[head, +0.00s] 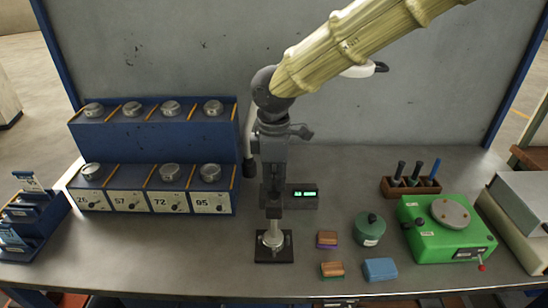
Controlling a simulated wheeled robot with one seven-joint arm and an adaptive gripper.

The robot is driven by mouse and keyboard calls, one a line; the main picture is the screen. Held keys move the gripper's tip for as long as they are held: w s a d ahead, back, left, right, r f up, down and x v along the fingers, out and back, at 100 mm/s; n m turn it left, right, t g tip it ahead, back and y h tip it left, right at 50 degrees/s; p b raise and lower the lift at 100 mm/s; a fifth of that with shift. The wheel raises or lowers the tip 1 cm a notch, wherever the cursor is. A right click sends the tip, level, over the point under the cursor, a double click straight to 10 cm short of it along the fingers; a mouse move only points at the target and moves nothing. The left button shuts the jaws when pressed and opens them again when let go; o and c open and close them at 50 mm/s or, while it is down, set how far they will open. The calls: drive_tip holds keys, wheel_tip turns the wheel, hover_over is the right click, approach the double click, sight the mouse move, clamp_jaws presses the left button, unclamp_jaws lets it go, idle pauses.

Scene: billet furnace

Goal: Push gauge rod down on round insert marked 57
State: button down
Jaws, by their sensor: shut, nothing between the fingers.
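A round metal insert (273,240) sits on the black square base (262,256) of the gauge stand near the table's front. No number can be read on it. The upright gauge rod (274,228) stands directly above the insert; I cannot tell whether its tip touches it. My gripper (271,207) points straight down over the rod, shut and empty. It hides the rod's upper part and much of the stand. The gauge's display (304,194) glows green behind, to the right. On the blue rack (150,145), the place above label 57 (124,201) looks empty.
Other round inserts sit on the rack at left. To the right are small blocks (380,268), a dark green pot (369,229), a green machine (446,228) and a wooden tool holder (411,186). A grey panel (180,50) stands behind the table.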

drive_tip(key=shift+r, duration=0.1)
drive_tip(key=shift+r+p, duration=2.75)
drive_tip(key=shift+r, duration=0.7)
